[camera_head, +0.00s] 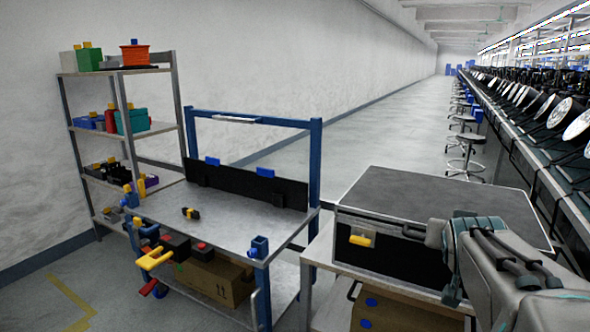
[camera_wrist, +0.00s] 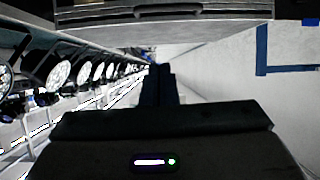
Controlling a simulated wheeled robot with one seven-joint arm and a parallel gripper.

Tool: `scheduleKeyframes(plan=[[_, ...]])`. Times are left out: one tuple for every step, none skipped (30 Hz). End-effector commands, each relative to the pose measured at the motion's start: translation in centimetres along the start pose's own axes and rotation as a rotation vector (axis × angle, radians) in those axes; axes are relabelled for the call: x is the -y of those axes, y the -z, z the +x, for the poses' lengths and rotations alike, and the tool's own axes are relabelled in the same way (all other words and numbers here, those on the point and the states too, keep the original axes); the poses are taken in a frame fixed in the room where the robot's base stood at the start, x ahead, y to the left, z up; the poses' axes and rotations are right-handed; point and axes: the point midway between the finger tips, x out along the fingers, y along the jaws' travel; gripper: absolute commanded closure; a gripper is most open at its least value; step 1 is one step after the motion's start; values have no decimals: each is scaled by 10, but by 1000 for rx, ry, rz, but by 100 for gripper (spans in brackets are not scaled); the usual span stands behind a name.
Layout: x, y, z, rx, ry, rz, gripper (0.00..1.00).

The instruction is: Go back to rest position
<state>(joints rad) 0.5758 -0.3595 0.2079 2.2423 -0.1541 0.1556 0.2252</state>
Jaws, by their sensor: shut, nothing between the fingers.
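My gripper (camera_wrist: 160,86) shows in the wrist view as a dark body with two dark fingers pressed together, nothing between them. In the head view my arm is at the lower right, beside a large black flight case (camera_head: 430,205) with metal edges; the fingertips cannot be made out there. The case's edge also shows along the top of the wrist view (camera_wrist: 160,14), apart from the fingers.
The case rests on a light table (camera_head: 322,245). A blue-framed cart (camera_head: 215,225) stands left of it, and a shelf (camera_head: 125,130) with boxes and bins behind that. A long bench with par cans (camera_head: 540,105) and stools (camera_head: 467,160) runs along the right. The aisle floor (camera_head: 370,130) is clear.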

Motion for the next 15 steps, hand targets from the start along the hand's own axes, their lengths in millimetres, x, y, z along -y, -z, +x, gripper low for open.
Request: scheduleKeyframes(plan=[[5,7,-11,31,10,-8,100],[8,6,-15,51,16,-13,100],[12,5,-21,82,25,-21,100],[16,4,-27,109,32,-28,100],[19,3,-33,138,40,-36,100],[24,1,-42,177,51,-47,100],[27,0,-49,207,61,-57,100],[31,-3,-56,237,71,-66,100],[35,-5,-65,277,83,-78,100],[38,-7,-72,307,92,-88,100],[41,-10,-80,337,102,-100,100],[45,-12,-90,376,116,-115,100],[47,-14,-98,406,126,-125,100],[49,-16,-106,436,136,-136,100],[53,-18,-116,476,150,-154,100]])
